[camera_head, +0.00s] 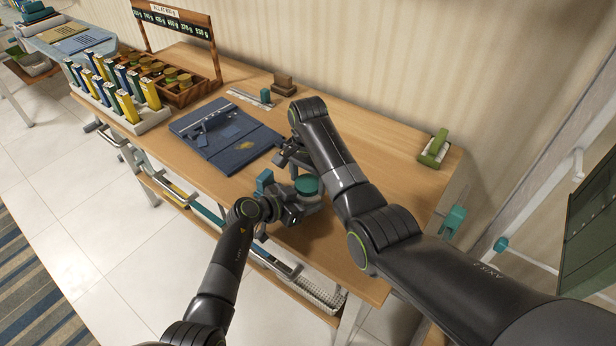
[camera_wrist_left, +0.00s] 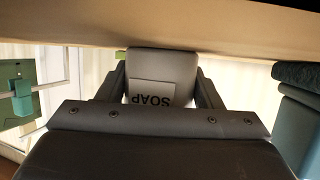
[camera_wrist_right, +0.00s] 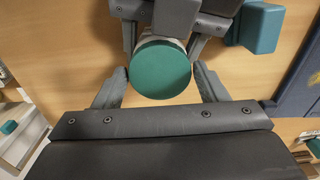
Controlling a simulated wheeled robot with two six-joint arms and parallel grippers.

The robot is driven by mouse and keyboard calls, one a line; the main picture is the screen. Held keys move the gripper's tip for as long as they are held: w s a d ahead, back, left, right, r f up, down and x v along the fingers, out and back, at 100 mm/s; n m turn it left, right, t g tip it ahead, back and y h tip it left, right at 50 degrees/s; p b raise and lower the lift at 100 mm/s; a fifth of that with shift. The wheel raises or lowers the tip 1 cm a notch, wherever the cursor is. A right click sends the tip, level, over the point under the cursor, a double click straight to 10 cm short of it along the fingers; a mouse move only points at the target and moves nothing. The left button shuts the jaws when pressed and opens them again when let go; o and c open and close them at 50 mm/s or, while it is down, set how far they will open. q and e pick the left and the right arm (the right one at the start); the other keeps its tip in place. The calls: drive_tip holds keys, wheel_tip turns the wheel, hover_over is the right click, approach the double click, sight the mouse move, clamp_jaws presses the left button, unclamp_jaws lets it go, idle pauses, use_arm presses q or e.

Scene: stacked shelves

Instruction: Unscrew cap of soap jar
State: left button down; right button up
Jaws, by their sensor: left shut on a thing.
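The soap jar is a grey jar with a round green cap (camera_head: 307,184), near the table's front edge. In the left wrist view its grey body (camera_wrist_left: 162,65) shows upside down with a SOAP label. My left gripper (camera_head: 292,211) is shut around the jar's body from the side. My right gripper (camera_wrist_right: 162,78) is open above the jar. In the right wrist view its fingers stand on both sides of the green cap, with a gap visible at each side. In the head view my right wrist hides part of this area.
A teal block (camera_head: 264,181) stands close beside the jar. A dark blue folder (camera_head: 225,134) lies to the left on the table. A green item (camera_head: 434,148) sits at the right end.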

drive_tip(key=c, duration=0.7)
drive_tip(key=n, duration=0.6)
drive_tip(key=shift+n, duration=0.4)
drive_tip(key=o, duration=1.1)
drive_tip(key=shift+c, duration=0.2)
drive_tip(key=shift+r, duration=2.35)
drive_tip(key=shift+c, duration=0.3)
drive_tip(key=shift+r+m, duration=1.1)
drive_tip(key=shift+r, duration=0.4)
drive_tip(key=shift+f, duration=3.8)
drive_tip(key=shift+c, duration=0.5)
